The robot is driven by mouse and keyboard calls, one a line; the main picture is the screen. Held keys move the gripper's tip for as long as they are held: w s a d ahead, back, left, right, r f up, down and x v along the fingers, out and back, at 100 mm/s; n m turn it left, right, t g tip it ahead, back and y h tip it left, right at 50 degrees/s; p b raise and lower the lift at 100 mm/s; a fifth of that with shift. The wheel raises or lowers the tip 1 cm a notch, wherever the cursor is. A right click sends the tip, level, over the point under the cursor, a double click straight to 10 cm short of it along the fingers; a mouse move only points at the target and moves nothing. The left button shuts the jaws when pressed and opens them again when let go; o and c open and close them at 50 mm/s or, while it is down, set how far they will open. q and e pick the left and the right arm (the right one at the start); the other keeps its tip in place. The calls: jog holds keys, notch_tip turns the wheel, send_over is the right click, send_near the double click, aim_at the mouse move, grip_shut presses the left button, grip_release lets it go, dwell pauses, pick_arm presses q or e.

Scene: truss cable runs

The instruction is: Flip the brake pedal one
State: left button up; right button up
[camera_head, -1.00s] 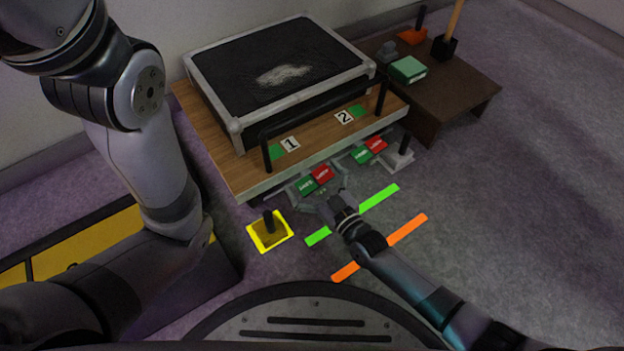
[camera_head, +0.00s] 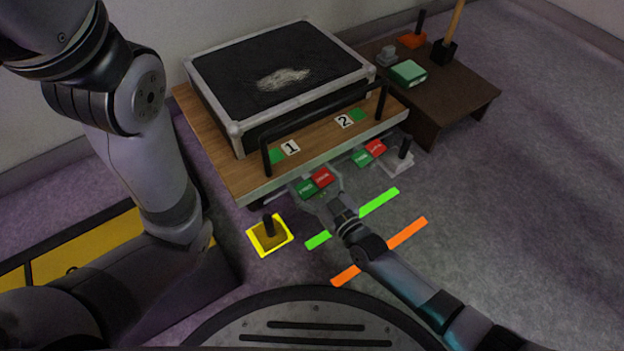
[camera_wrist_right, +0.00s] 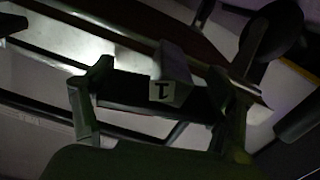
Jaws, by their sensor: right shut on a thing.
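Brake pedal one (camera_head: 314,183) is a small red and green pedal low at the near edge of the wooden cart (camera_head: 230,170), below the label 1 (camera_head: 290,146). My right gripper (camera_head: 322,190) reaches to it from the lower right in the head view and is closed around it. In the right wrist view the two fingers (camera_wrist_right: 160,105) stand either side of a dark bar, with a block marked 1 (camera_wrist_right: 165,90) behind it. That view is dark, and the exact contact is hard to see. My left arm shows at the left; its gripper is out of view.
A second red and green pedal (camera_head: 369,153) sits to the right under label 2 (camera_head: 344,120). A black case (camera_head: 280,75) lies on the cart. A yellow-framed floor square (camera_head: 270,235), a green strip (camera_head: 352,218) and an orange strip (camera_head: 380,250) mark the floor. A brown table (camera_head: 450,100) stands right.

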jog(key=shift+m, duration=0.7)
jog(key=m, duration=0.3)
jog(key=shift+p, duration=0.35)
jog(key=o, duration=1.2)
jog(key=shift+c, duration=0.2)
jog(key=v, duration=1.2)
